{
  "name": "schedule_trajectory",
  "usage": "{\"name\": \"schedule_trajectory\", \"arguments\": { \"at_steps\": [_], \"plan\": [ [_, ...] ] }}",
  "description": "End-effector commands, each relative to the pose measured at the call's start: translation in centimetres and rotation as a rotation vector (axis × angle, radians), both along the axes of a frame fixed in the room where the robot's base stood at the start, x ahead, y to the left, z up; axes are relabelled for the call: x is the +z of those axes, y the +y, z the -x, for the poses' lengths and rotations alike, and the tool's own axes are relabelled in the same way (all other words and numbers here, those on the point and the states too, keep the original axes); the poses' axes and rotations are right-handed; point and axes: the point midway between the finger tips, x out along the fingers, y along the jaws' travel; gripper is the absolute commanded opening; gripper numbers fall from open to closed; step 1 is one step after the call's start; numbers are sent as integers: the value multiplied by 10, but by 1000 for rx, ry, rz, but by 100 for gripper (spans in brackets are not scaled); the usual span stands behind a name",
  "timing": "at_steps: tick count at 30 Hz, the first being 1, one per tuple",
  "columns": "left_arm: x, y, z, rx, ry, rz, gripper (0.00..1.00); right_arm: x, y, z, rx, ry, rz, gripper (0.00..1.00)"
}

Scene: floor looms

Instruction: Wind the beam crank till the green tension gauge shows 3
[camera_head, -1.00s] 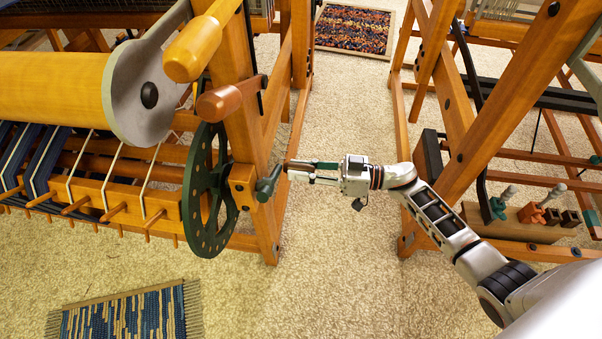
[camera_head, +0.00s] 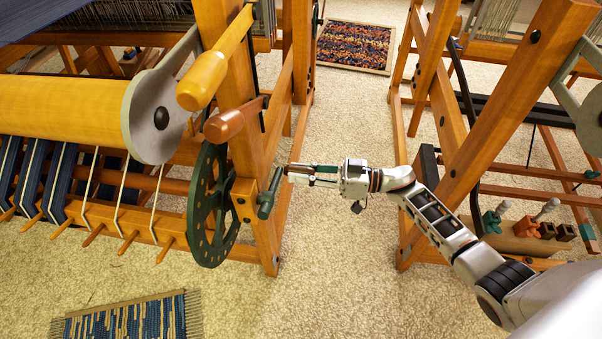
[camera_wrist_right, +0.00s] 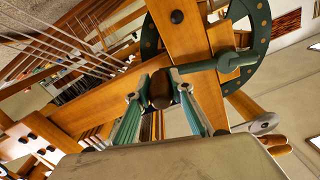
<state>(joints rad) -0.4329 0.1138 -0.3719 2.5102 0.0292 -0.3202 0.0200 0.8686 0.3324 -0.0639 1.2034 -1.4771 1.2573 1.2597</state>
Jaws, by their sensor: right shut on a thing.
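A dark green crank (camera_head: 269,194) sticks out from the loom post beside a green wheel with holes (camera_head: 211,222). In the right wrist view the crank's green arm (camera_wrist_right: 205,66) runs to a brown handle (camera_wrist_right: 160,89) between my fingers. My right gripper (camera_head: 297,171) is shut on this handle, which it mostly hides in the head view; it also shows in the right wrist view (camera_wrist_right: 155,100). The crank arm points upward from its hub in the head view. I cannot make out a gauge reading. My left gripper is not in view.
A yellow handle (camera_head: 203,80) and a reddish-brown handle (camera_head: 225,124) project above the crank. The yellow beam (camera_head: 65,113) lies at left. A second loom frame (camera_head: 480,140) stands at right, with a wooden tool block (camera_head: 520,238). Bare carpet (camera_head: 350,110) lies between the looms.

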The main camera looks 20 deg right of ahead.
Motion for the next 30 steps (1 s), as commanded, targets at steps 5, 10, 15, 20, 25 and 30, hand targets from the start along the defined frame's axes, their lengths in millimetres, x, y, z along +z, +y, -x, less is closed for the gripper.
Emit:
{"name": "schedule_trajectory", "arguments": {
  "at_steps": [5, 10, 15, 20, 25, 30],
  "plan": [
    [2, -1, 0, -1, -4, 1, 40, 11, -2, -5, -5, -17, -6, 47],
    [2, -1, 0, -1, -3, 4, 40, 6, -1, -3, -3, -10, -4, 47],
    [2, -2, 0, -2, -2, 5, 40, 4, -2, -1, -2, -5, -2, 47],
    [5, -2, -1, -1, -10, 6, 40, 4, -11, 5, -2, -5, 0, 47],
    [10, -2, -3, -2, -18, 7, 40, 3, -24, 13, -1, -3, 0, 47],
    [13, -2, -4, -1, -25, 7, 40, 2, -37, 22, -1, -2, 0, 47]
  ]
}}
